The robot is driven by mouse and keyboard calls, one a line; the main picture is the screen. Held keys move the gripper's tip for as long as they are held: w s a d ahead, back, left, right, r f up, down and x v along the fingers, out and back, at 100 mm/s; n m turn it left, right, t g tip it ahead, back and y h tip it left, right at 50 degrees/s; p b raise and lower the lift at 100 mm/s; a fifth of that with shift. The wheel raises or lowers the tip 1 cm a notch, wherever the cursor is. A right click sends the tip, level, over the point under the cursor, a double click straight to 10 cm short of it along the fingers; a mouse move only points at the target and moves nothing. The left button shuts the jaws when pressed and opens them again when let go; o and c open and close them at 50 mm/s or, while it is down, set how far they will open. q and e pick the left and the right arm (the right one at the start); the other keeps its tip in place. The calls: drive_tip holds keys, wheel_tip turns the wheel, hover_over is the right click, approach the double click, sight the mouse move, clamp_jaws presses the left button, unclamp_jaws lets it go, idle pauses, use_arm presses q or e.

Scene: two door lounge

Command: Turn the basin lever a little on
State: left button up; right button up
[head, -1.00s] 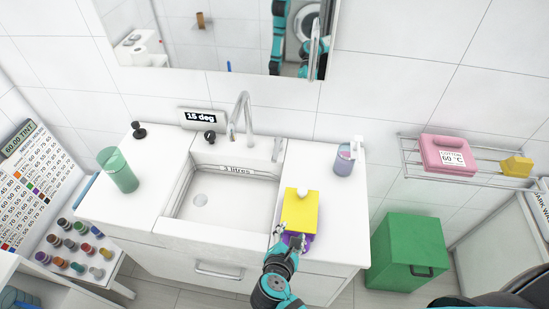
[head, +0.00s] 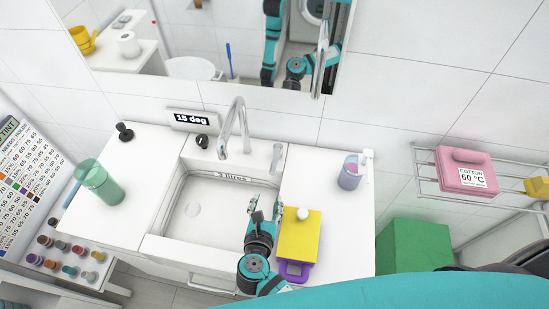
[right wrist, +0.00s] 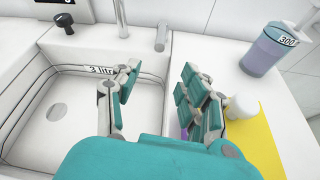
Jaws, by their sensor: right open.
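The white basin (head: 210,205) is set in the counter under a tall chrome spout (head: 236,125). A slim chrome lever (head: 276,158) stands at the basin's back right corner; it also shows in the right wrist view (right wrist: 161,37). A black knob (head: 202,141) sits behind the basin, left of the spout, beside a "15 deg" display (head: 192,119). My right gripper (head: 265,208) is open and empty over the basin's right side, in front of the lever and apart from it. In the right wrist view its spread fingers (right wrist: 155,88) point toward the lever. My left gripper is not in view.
A yellow and purple object (head: 299,238) with a white knob stands right beside my right gripper. The mirror (head: 200,45) hangs above.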

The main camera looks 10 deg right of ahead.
drive_tip(key=b, duration=0.4)
approach(272, 174)
drive_tip(key=w+f, duration=0.1)
drive_tip(key=w, duration=0.1)
drive_tip(key=x, duration=0.1)
drive_tip(key=b+x, duration=0.1)
drive_tip(key=x, duration=0.1)
drive_tip(key=b+x, duration=0.1)
drive_tip(key=x, duration=0.1)
drive_tip(key=shift+s+d+f, duration=0.1)
drive_tip(key=shift+s+d, duration=0.05)
drive_tip(key=shift+d, duration=0.15)
drive_tip(key=b+x, duration=0.2)
drive_tip(key=x, duration=0.2)
drive_tip(key=shift+w+d+b, duration=0.1)
drive_tip(key=shift+w+b, duration=0.2)
drive_tip(key=shift+b, duration=0.1)
drive_tip(key=shift+w+d+f, duration=0.1)
drive_tip(key=shift+w+d, duration=0.05)
drive_tip(key=shift+w, duration=0.2)
drive_tip(key=shift+c, duration=0.3)
clamp_jaws()
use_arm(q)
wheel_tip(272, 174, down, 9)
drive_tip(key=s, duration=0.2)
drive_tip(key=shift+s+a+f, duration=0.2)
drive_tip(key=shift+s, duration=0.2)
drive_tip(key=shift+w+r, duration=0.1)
